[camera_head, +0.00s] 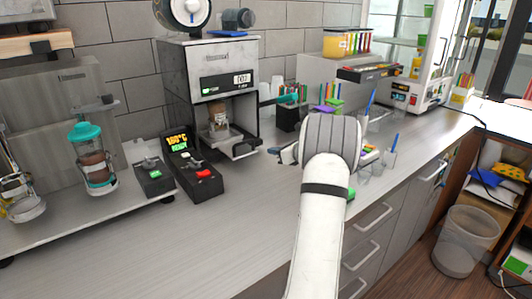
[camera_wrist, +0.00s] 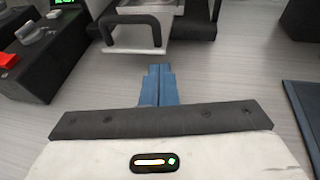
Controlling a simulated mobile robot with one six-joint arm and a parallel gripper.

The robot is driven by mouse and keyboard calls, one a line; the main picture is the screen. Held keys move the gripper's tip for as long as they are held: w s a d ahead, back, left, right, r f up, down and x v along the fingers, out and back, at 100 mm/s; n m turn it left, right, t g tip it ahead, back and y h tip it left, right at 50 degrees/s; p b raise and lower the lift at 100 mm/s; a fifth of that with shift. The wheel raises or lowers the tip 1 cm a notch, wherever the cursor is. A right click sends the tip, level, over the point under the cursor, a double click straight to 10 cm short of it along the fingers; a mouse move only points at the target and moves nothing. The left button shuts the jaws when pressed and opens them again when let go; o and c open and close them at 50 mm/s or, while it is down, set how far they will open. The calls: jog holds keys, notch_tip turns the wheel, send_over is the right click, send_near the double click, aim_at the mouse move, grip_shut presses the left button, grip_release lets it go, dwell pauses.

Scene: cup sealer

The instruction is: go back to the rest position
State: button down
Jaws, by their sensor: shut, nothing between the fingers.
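My gripper shows in the wrist view (camera_wrist: 159,78), where its two blue fingers are pressed together with nothing between them. They are above the grey counter, just in front of a dark looped handle (camera_wrist: 132,30) on a machine's front; I cannot tell if they touch it. In the head view my white arm reaches over the counter from the bottom, and its wrist hides most of the gripper. The cup sealer (camera_head: 212,90) stands left of my arm, with a brownish cup (camera_head: 218,117) in its opening.
A control box (camera_head: 192,175) with a red button and a lit "READY" display sits left of my arm. A teal-lidded jar (camera_head: 95,165) stands further left. Clear cups with straws (camera_head: 390,150) stand right of my wrist. The counter's front left (camera_head: 190,245) is clear.

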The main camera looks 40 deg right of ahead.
jog(key=v, duration=0.7)
jog(key=s+a+r+n+g+y, duration=0.1)
jog(key=s+a+n+g+y, duration=0.2)
jog(key=a+n, duration=0.9)
jog(key=s+a+r+n+g, duration=0.15)
jog(key=a+n+g, duration=0.3)
jog(key=a, duration=1.55)
jog(key=s+a+f+n+g+h, duration=0.1)
jog(key=s+a+n, duration=0.2)
jog(key=s+n, duration=0.2)
jog(key=s+a+f+n+g+h, duration=0.1)
jog(key=s+a+n, duration=0.3)
jog(key=s, duration=0.5)
jog(key=s+a+f+n+g+h, duration=0.2)
jog(key=s+a+n+h, duration=0.1)
jog(key=s+n, duration=0.4)
jog(key=shift+s+a+n+b, duration=0.1)
jog(key=shift+a+n+b, duration=0.25)
jog(key=shift+a, duration=0.35)
jog(key=shift+s+f+n+h, duration=0.15)
jog(key=shift+s+n+h, duration=0.15)
jog(key=shift+s+h, duration=0.1)
